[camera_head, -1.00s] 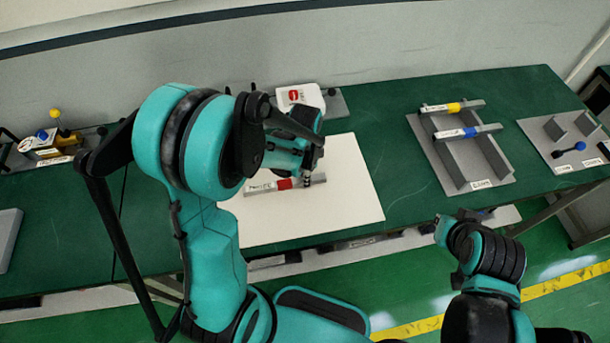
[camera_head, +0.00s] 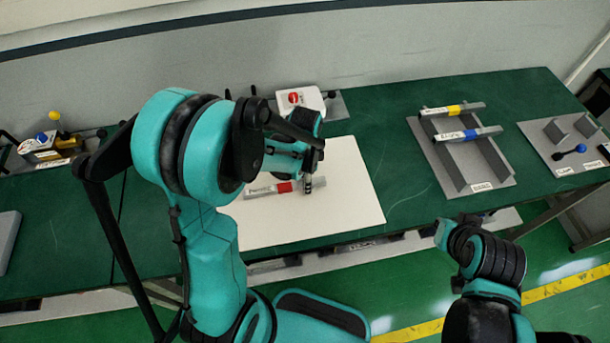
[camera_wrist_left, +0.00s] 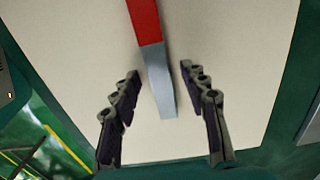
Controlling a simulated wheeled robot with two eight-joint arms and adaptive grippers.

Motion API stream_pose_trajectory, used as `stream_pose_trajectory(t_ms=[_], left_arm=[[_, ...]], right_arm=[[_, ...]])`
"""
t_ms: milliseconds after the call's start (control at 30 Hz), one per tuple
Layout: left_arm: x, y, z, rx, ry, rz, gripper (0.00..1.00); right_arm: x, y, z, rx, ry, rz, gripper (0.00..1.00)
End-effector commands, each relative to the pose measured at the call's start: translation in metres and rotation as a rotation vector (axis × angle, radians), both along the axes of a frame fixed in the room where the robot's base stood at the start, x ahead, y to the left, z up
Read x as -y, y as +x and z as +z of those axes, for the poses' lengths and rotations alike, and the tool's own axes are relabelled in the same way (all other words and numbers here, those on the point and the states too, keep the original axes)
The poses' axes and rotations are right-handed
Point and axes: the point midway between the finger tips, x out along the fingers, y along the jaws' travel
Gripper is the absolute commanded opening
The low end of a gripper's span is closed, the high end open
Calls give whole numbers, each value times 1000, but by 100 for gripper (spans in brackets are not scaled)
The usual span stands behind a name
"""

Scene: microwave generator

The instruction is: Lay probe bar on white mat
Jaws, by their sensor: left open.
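The probe bar (camera_head: 263,190), grey with a red band and a white label at its left end, lies on the white mat (camera_head: 340,210). In the left wrist view the bar (camera_wrist_left: 160,90) runs between the fingers of my left gripper (camera_wrist_left: 160,74). That gripper is open, with mat visible on both sides of the bar. In the head view my left gripper (camera_head: 308,183) is low at the bar's right end, and my arm hides part of the mat. My right arm's end (camera_head: 443,234) is off the table's front edge; its fingers cannot be made out.
A grey rack (camera_head: 450,165) to the right holds a yellow-banded bar (camera_head: 440,109) and a blue-banded bar (camera_head: 455,135). A grey plate (camera_head: 540,140) with blocks and a small blue-ended piece stands further right. A white box with a red button (camera_head: 300,98) is behind the mat.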

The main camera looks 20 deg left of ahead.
Motion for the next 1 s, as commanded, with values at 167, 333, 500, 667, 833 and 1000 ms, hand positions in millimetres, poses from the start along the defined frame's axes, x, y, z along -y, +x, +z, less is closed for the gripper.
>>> stream_pose_trajectory(t_ms=[167,333,500,667,833,1000], left_arm=[[0,0,23,0,0,0,44],[0,-1,61,0,0,0,44],[0,-1,94,0,0,0,44],[0,0,113,0,0,0,44],[0,0,119,0,0,0,44],[0,-9,121,43,-1,69,44]], right_arm=[[0,0,0,0,0,0,0],[0,0,0,0,0,0,0],[0,0,0,0,0,0,0],[0,0,0,0,0,0,0],[0,0,0,0,0,0,0],[0,0,-6,0,0,0,0]])
